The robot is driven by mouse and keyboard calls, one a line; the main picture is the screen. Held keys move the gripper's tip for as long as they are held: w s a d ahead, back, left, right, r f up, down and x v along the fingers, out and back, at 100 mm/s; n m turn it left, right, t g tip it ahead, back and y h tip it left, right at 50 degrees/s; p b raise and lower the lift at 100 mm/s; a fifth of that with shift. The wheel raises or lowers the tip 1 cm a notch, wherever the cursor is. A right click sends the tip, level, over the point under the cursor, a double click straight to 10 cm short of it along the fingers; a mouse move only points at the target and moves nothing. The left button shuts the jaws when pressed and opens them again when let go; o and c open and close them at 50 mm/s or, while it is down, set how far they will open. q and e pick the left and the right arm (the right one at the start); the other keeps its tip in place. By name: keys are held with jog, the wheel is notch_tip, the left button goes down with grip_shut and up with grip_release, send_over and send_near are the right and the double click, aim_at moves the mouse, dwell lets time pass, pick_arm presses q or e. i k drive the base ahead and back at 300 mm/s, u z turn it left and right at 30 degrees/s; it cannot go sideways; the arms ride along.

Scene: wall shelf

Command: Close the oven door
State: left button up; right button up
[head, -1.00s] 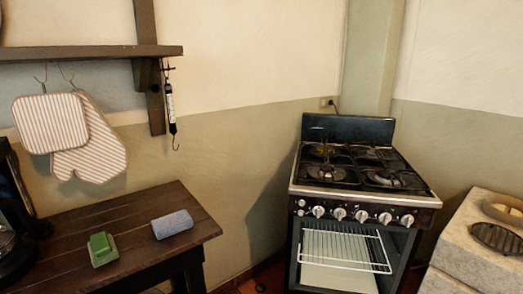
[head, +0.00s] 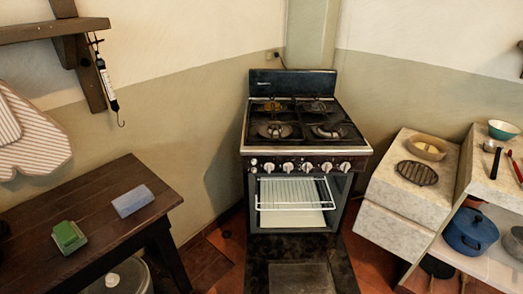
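The oven (head: 308,166) stands against the corner wall, a dark stove with several burners on top and a row of light knobs along its front. Its door (head: 302,278) is open, folded down and reaching toward me at the bottom of the head view; its near end is cut off by the picture edge. A white wire rack (head: 294,206) sits inside the open cavity and sticks forward a little. Neither of my grippers shows in the view.
A stone counter (head: 397,208) and a shelf with a blue pot (head: 470,231) stand at right. Some red floor (head: 366,264) is clear beside the door.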

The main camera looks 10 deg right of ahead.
aim_at(295, 263)
jog(key=u, duration=1.3)
jog(key=k, duration=1.05)
jog(key=z, duration=1.55)
